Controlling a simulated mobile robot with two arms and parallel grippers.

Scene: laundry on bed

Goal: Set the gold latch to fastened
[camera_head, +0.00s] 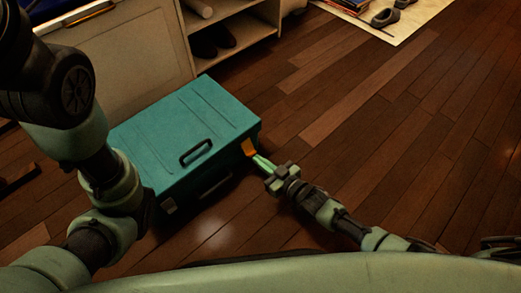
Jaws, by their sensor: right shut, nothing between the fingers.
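A teal case (185,125) with a dark handle on its lid lies on the wooden floor in front of a cabinet. The gold latch (248,147) is a small orange-gold piece at the case's right front corner. My right gripper (259,158) reaches in from the lower right, shut and empty. Its fingertips are at the latch's lower edge; I cannot tell whether they touch it. The latch is too small to tell whether it is fastened. My left arm crosses the left side and covers the case's left end; its gripper does not show.
A cabinet with open shelves (235,32) holding dark shoes stands behind the case. A light mat (400,35) with a shoe and other items lies at the upper right. The wooden floor (400,120) right of the case is clear.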

